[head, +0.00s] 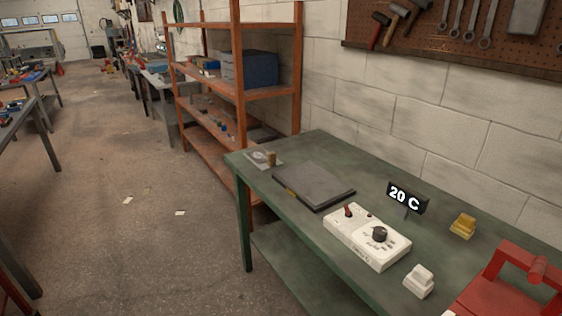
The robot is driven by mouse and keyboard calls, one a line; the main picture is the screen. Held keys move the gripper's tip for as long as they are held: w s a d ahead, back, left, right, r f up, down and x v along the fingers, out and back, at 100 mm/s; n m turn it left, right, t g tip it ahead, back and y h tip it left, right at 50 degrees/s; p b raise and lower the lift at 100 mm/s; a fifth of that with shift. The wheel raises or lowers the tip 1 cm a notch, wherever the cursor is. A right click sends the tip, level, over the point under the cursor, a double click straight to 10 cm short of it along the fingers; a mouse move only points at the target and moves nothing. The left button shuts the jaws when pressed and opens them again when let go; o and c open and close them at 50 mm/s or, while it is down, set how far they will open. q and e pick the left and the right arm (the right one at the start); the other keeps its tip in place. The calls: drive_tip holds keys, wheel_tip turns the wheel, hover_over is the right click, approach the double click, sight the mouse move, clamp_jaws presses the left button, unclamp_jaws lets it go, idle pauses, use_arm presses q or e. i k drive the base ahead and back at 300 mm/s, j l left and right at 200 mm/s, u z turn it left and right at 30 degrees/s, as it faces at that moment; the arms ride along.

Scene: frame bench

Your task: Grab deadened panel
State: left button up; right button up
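A dark grey flat panel (316,180) lies on the green bench (282,222), towards its far left end. A small yellow mark shows on its front edge. It is the only large panel lying on the bench; the picture does not show whether it is the deadened one. Nothing rests on top of it. Neither of my grippers is in view.
A white control box (367,237) with a black knob stands right of the panel. Behind it is a "20 C" sign (407,197). A yellow block (463,226), a white block (419,282) and a red frame (510,290) are further right. An orange shelf (240,97) stands behind.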

sight(265, 160)
drive_tip(key=i+j+z, duration=0.1)
drive_tip(key=z, duration=0.25)
drive_tip(key=i+j+z, duration=0.1)
drive_tip(key=z, duration=0.3)
drive_tip(key=i+j+z, duration=0.1)
drive_tip(key=z, duration=0.25)
drive_tip(key=j, duration=0.1)
